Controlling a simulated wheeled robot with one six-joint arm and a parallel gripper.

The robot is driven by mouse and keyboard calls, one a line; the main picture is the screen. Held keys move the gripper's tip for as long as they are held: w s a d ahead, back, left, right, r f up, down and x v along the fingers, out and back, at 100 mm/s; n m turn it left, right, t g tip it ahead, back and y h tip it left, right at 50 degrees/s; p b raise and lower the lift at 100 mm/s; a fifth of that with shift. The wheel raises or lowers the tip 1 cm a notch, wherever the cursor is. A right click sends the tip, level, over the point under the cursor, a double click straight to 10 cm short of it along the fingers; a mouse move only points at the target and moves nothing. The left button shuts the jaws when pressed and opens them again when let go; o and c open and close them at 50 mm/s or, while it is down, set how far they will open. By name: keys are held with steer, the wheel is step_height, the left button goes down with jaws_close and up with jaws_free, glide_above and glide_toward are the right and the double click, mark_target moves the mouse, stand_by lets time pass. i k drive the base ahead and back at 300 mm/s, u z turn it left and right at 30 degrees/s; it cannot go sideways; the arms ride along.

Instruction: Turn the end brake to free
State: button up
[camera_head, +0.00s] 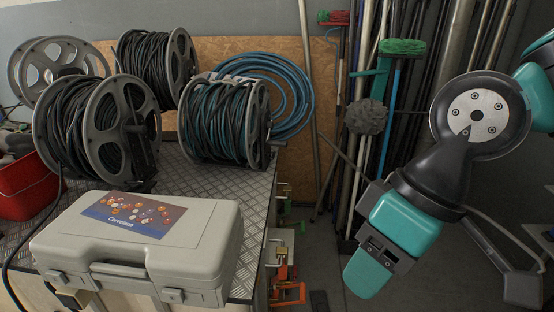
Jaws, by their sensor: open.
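Several hose reels stand on the metal-topped bench (262,205). The front left reel (78,118) holds black hose, and a dark fitting (141,140) shows on its right flange. The middle reel (218,122) holds dark and blue hose, with a small dark part (277,143) at its right side. I cannot tell which part is the end brake, or its setting. My gripper (395,245) is open, low on the right, well apart from the reels. Nothing shows held in it.
A closed grey case (190,240) lies at the bench's front. A red bin (28,188) is at far left, and two more reels (155,65) (48,58) stand behind. Poles and brushes (402,46) lean behind my gripper. Orange clamps (287,290) hang beside the bench.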

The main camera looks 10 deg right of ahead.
mark_target(272, 155)
steer(key=u, duration=0.05)
steer(key=k, duration=0.4)
steer(key=z, duration=1.1)
steer(key=i, duration=1.2)
steer(key=z, duration=0.35)
steer(key=i, duration=1.15)
steer(key=u, duration=1.05)
steer(key=i, duration=0.85)
steer(key=u, duration=0.75)
